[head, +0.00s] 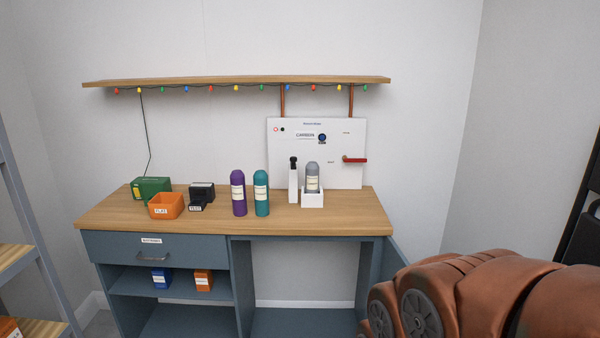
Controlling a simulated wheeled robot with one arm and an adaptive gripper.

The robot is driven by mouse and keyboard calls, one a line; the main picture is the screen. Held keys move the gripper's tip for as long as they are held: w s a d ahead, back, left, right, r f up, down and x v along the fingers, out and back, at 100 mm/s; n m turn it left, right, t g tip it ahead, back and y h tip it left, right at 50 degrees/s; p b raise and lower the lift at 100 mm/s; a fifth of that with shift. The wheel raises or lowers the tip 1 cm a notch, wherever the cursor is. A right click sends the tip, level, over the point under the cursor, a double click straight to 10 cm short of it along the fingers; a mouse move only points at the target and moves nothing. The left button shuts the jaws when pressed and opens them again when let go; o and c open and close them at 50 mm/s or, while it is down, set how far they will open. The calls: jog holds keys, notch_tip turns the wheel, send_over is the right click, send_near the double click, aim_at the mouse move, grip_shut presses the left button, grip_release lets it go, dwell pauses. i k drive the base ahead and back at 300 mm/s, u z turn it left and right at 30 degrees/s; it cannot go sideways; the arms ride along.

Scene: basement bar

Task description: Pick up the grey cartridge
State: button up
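The grey cartridge (312,183) has a rounded top and a pale label. It stands upright in a white square holder (312,201) at the right of the wooden bench top (340,220). The holder hides its lower end. My gripper is not in view; only copper-coloured links of my arm show at the lower right, well in front of and to the right of the bench.
Purple (239,195) and teal (261,195) cartridges stand left of a white post with a black top (293,180). Behind is a white panel (345,130) with a red lever (355,160). An orange bin (166,206) sits left. A shelf (240,80) overhangs. The bench's front right is clear.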

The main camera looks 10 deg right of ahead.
aim_at(312, 169)
jog(key=u, duration=0.1)
jog(key=i, duration=1.45)
jog(key=u, duration=0.15)
